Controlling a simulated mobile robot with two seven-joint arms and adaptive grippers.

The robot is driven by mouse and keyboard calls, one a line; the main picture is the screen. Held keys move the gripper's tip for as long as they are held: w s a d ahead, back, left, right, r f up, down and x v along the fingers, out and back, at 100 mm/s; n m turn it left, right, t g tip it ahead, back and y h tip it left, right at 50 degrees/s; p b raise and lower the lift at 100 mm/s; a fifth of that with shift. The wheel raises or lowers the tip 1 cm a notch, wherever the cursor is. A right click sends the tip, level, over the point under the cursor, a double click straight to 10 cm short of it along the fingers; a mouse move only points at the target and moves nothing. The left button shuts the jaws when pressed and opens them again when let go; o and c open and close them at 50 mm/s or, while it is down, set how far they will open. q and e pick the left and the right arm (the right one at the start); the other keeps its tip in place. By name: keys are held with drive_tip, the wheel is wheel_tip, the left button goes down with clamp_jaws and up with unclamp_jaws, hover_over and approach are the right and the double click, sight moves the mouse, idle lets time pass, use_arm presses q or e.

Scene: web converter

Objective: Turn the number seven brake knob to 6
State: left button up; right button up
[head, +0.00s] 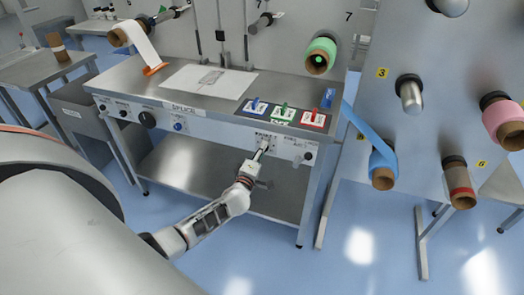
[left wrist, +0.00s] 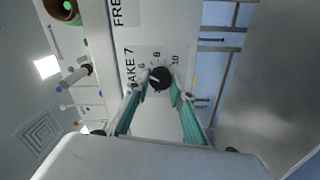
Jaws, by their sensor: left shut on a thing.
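The number seven brake knob (left wrist: 159,79) is a round black dial with a white pointer line, on a white panel labelled "BRAKE 7" in the left wrist view. Numbers, including 8 and 10, are printed around it. My left gripper (left wrist: 160,88) has its two teal-padded fingers on either side of the knob and is shut on it. In the head view my left gripper (head: 258,156) reaches the front panel of the steel bench (head: 215,115), and the knob is hidden behind the fingers. My right gripper does not show in either view.
A black knob (head: 308,156) is to the right on the same panel, and a larger black knob (head: 147,119) is further left. Blue, green and red switch plates (head: 283,115) lie on the bench top above. A blue roll (head: 383,171) hangs right of the bench. The floor in front is clear.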

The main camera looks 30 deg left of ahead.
use_arm(q)
drive_tip(key=o, duration=1.1)
drive_tip(key=v, duration=1.2)
drive_tip(key=shift+d, duration=0.1)
drive_tip(key=s+d+f+m+g+h, duration=0.1)
drive_tip(key=s+d+f+m+h, duration=0.15)
drive_tip(key=s+d+m, duration=0.35)
drive_tip(key=s+d+f+m+g+h, duration=0.1)
drive_tip(key=s+d+f+m+h, duration=0.2)
drive_tip(key=d+m, duration=0.45)
drive_tip(key=s+d+f+m+g, duration=0.2)
drive_tip(key=s+d+m, duration=0.1)
drive_tip(key=s, duration=0.3)
drive_tip(key=s+d+f+m+g+h, duration=0.1)
drive_tip(key=s+d+m+g, duration=0.1)
drive_tip(key=s+m, duration=0.4)
drive_tip(key=shift+s+d+f+g, duration=0.35)
drive_tip(key=shift+s+d, duration=0.15)
drive_tip(key=shift+d, duration=0.35)
